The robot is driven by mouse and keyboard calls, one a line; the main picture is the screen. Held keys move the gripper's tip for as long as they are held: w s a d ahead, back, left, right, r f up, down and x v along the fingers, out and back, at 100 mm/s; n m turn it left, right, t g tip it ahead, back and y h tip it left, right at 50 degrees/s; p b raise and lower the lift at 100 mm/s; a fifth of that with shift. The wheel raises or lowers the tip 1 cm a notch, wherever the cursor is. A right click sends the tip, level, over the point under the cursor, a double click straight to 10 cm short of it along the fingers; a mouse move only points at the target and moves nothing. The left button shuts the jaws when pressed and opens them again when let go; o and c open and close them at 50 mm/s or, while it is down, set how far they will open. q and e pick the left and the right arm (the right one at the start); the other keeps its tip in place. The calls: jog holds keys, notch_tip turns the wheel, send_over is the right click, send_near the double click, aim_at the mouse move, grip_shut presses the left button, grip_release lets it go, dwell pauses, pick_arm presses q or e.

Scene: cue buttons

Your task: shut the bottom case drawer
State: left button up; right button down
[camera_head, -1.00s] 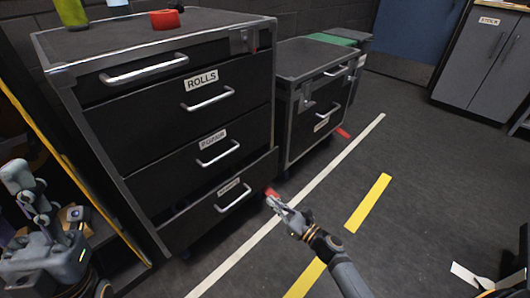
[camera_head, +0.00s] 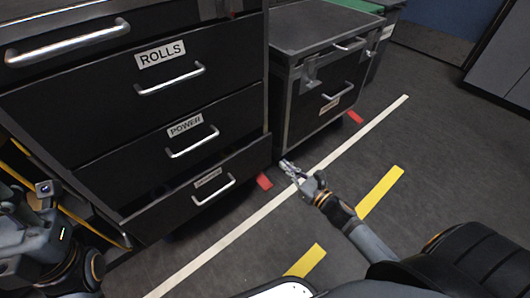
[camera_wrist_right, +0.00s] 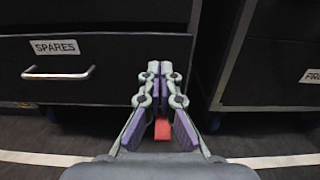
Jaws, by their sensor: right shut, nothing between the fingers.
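The black case's bottom drawer (camera_head: 198,196) stands out a little from the drawers above it, with a dark gap along its top. It has a silver handle (camera_head: 213,190) and reads SPARES in the right wrist view (camera_wrist_right: 90,62). My right gripper (camera_head: 286,164) is shut and empty, low over the floor to the right of the drawer's front, apart from the handle.
The ROLLS drawer (camera_head: 150,85) and POWER drawer (camera_head: 170,140) above look closed. A smaller black case (camera_head: 325,85) stands to the right, with a narrow gap between the cases. Red tape (camera_head: 264,181) and a white line (camera_head: 235,232) mark the floor, which is open in front.

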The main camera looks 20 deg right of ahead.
aim_at(259, 142)
jog(key=x, duration=1)
jog(key=shift+p, duration=0.35)
jog(key=shift+w+a, duration=0.2)
jog(key=shift+w, duration=0.25)
jog(key=x, duration=0.5)
jog(key=shift+b, duration=0.4)
jog(key=shift+w+r, duration=0.1)
jog(key=shift+r, duration=0.1)
